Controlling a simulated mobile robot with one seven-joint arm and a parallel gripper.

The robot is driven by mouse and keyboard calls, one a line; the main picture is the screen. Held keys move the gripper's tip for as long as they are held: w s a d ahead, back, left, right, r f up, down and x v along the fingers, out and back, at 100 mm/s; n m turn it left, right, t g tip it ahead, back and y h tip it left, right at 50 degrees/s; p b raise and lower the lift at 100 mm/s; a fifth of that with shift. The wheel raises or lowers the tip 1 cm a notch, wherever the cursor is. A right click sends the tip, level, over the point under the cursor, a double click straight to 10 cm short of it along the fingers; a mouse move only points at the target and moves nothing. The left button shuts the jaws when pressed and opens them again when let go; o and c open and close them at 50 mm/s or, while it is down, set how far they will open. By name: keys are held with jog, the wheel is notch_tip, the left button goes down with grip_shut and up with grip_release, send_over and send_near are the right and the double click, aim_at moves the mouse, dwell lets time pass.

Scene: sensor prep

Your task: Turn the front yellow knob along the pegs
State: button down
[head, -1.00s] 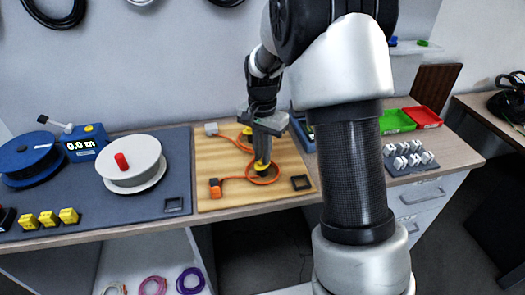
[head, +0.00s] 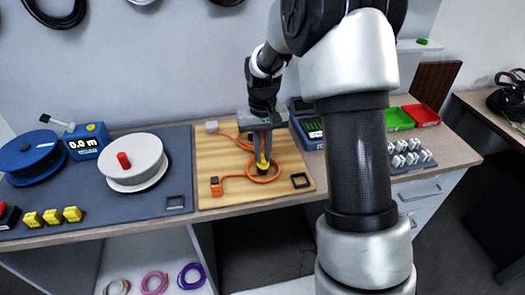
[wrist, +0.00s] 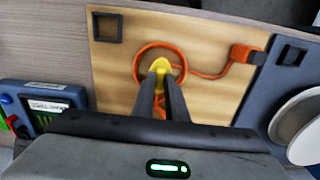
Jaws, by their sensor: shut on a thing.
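The front yellow knob (head: 262,164) stands on the wooden board (head: 220,170), inside a loop of orange cable (head: 275,177). My gripper (head: 263,157) points down over it and is shut on the knob. In the wrist view the two dark fingertips (wrist: 161,72) press on either side of the yellow knob (wrist: 160,65). The orange cable (wrist: 136,66) rings the knob and runs to an orange connector (wrist: 240,54). The pegs cannot be made out under the fingers. The back knob is mostly hidden behind my gripper in the head view.
A black square frame (head: 300,181) lies at the board's front right. A blue device (head: 309,122) stands right of the board. A white spool (head: 132,160) and several yellow blocks (head: 52,216) sit on the grey mat at left.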

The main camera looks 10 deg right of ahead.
aim_at(263, 157)
dwell(0.4)
jog(key=c, duration=1.8)
grip_release()
jog(key=shift+o, duration=0.2)
notch_tip(263, 157, up, 18)
jog(key=p, duration=0.2)
jog(key=shift+f, duration=0.25)
jog(key=shift+r, duration=0.1)
jog(key=s+r+t+p, duration=0.2)
jog(key=s+r+p, duration=0.2)
jog(key=s, duration=0.8)
jog(key=s+r+t+p, duration=0.3)
jog(key=s+r, duration=0.5)
jog(key=s, duration=0.5)
jog(key=shift+s+d+t+p, duration=0.15)
jog(key=shift+t+p, duration=0.15)
jog(key=shift+p, duration=0.05)
